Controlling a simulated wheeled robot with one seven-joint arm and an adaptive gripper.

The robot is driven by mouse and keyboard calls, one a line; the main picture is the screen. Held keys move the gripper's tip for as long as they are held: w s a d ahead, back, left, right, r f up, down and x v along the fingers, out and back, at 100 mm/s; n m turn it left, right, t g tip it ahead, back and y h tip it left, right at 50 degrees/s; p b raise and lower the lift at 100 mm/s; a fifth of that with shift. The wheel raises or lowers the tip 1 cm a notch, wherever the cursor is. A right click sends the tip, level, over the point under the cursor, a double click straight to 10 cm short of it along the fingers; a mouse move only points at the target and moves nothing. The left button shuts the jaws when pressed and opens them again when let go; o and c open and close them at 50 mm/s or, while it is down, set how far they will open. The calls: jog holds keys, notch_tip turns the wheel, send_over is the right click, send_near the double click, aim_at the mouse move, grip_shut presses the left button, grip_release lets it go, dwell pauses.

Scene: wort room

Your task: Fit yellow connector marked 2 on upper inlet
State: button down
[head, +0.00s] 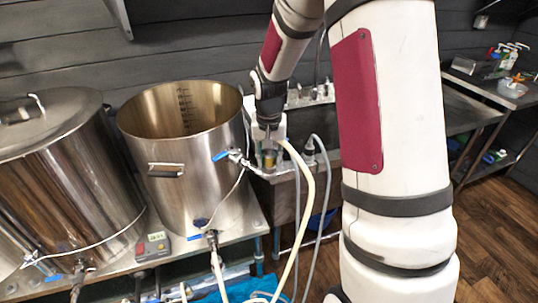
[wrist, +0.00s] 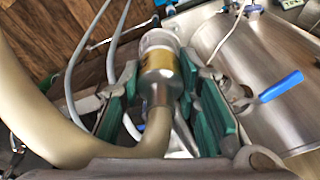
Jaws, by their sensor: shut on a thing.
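My gripper (head: 268,132) is shut on the yellow-banded connector (head: 269,158), to the right of the open steel kettle. The mark 2 cannot be read. The upper fitting with a blue-handled valve (head: 222,156) is on the kettle's right side, just left of the connector. That valve handle (wrist: 282,86) also shows at the right of the wrist view. I cannot tell whether the connector touches any fitting.
The open kettle (head: 182,150) stands beside a lidded kettle (head: 55,160) on a steel bench. A lower blue-handled valve (head: 196,237) and a small red-grey device (head: 152,246) are near the bench front. Grey hoses (head: 325,185) hang right of the connector.

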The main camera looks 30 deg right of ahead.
jog(key=c, duration=1.1)
grip_release()
notch_tip(320, 180, up, 11)
jog(key=s+a, duration=0.1)
jog(key=s+a+r+n+t, duration=0.2)
jog(key=s+a+r+n, duration=0.1)
jog(key=s+a+r, duration=0.65)
jog(key=s+a+n, duration=0.1)
jog(key=s, duration=0.3)
jog(key=s+a+n+t, duration=0.1)
jog(key=s, duration=0.4)
jog(key=s+a+r+n+t+y, duration=0.1)
jog(key=s, duration=0.4)
jog(key=shift+a+r+n, duration=0.1)
jog(key=shift+n, duration=0.3)
